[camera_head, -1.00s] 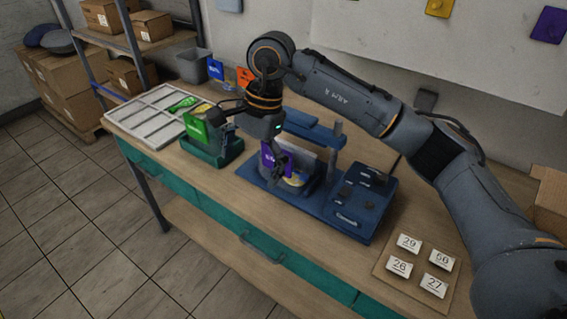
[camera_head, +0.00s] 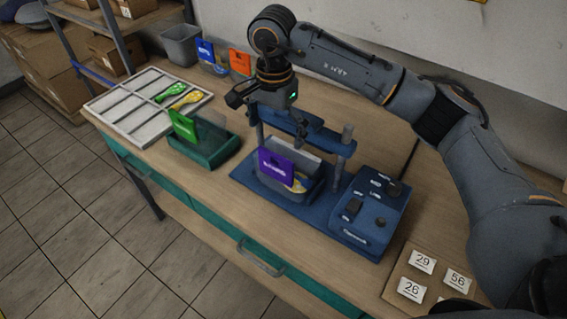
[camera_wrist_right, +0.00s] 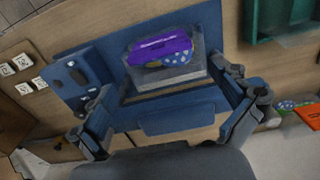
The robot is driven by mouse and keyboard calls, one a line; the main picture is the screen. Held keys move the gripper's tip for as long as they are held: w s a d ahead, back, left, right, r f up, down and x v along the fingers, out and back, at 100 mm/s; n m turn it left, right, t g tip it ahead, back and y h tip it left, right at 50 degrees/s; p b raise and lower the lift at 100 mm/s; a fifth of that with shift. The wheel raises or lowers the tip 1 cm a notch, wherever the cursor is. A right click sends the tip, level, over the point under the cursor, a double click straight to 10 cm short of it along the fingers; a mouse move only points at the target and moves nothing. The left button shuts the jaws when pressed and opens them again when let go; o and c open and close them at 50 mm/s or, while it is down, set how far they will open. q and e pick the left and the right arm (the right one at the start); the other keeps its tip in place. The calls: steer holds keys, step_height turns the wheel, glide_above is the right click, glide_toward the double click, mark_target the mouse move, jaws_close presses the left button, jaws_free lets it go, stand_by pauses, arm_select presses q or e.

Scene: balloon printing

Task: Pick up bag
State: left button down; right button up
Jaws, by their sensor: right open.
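A clear bag with a purple header (camera_head: 288,167) stands in a grey tray (camera_head: 263,186) on the blue printing machine (camera_head: 345,225). Something yellow and blue shows inside it. In the right wrist view the purple bag (camera_wrist_right: 160,50) lies ahead of the fingers with spotted blue contents. My right gripper (camera_head: 268,113) is above and behind the bag, apart from it. Its fingers (camera_wrist_right: 168,88) are spread wide with nothing between them. My left gripper is not in view.
A green-header bag (camera_head: 184,127) stands in a green tray (camera_head: 218,158). Blue (camera_head: 206,52) and orange (camera_head: 240,62) header bags stand behind. A white divided tray (camera_head: 117,119) holds green and yellow balloons. Number cards (camera_head: 422,262) lie at right. The machine's crossbar (camera_head: 310,132) is near my gripper.

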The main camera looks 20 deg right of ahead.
mark_target(276, 154)
step_height(276, 154, down, 3)
steer(key=shift+f+p, duration=0.1)
steer(key=shift+p, duration=0.2)
step_height(276, 154, down, 2)
steer(key=shift+s+f+p, duration=0.1)
steer(key=shift+f+p, duration=0.1)
steer(key=shift+p, duration=0.95)
step_height(276, 154, down, 2)
steer(key=shift+f+p, duration=0.15)
steer(key=shift+p, duration=0.2)
steer(key=shift+f, duration=0.4)
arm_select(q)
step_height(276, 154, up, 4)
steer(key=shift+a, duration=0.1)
arm_select(e)
steer(key=c, duration=0.7)
